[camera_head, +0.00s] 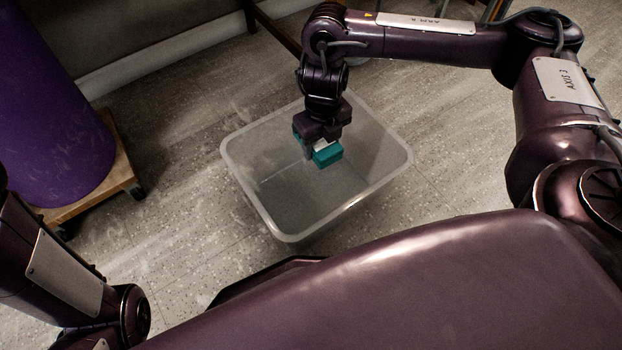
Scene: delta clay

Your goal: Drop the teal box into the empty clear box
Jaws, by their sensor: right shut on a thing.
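The teal box (328,156) is held in my right gripper (316,149), which is shut on it and points downward. Part of the teal box is hidden by the gripper fingers. The clear box (254,200) stands on the floor below them, open at the top, with nothing seen inside it. The teal box appears over the clear box's opening, towards its far side; its exact height against the rim is hard to tell. My left arm shows at the lower left, but its gripper is out of view.
A large purple cylinder (45,110) stands on a wooden dolly (105,190) with casters at the left. A wall with a pale baseboard (165,55) runs along the back left. Dark furniture legs (275,25) stand behind the clear box. The speckled floor around it is mostly free.

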